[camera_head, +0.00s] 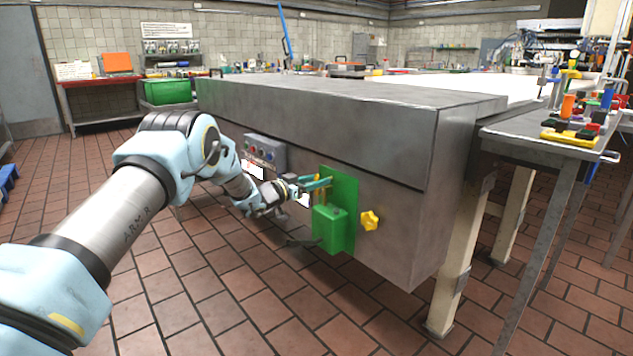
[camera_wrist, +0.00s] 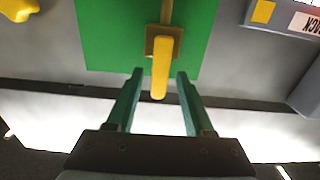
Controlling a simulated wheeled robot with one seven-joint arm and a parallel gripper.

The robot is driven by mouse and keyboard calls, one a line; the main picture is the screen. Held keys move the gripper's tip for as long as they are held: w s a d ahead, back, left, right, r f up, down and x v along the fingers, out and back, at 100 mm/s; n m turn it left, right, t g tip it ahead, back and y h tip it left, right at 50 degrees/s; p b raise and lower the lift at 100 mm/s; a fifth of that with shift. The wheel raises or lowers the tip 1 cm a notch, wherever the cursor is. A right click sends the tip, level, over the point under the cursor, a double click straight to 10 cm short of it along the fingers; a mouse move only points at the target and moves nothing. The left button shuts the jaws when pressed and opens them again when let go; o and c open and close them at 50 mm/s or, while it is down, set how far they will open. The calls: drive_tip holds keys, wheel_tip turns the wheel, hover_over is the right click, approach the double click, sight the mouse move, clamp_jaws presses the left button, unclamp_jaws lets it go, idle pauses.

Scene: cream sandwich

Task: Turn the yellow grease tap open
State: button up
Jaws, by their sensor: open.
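A green plate (camera_head: 345,190) is on the front face of the grey metal machine, with a green box (camera_head: 330,228) on its lower part. In the wrist view, a yellow lever (camera_wrist: 160,72) sticks out from a brown square mount (camera_wrist: 163,42) on the green plate (camera_wrist: 110,35). It looks like the grease tap handle. My gripper (camera_wrist: 159,76) is open, with one teal finger on each side of the lever and visible gaps to both. In the head view my gripper (camera_head: 325,183) is at the plate, and its fingers partly hide the lever.
A yellow star-shaped knob (camera_head: 370,220) is right of the green plate. A control box with buttons (camera_head: 264,152) is to the left. A side table (camera_head: 530,140) with colourful items stands at the right. The tiled floor in front is mostly clear.

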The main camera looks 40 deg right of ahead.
drive_tip(key=shift+a, duration=0.1)
drive_tip(key=a, duration=1)
drive_tip(key=shift+w+a, duration=0.3)
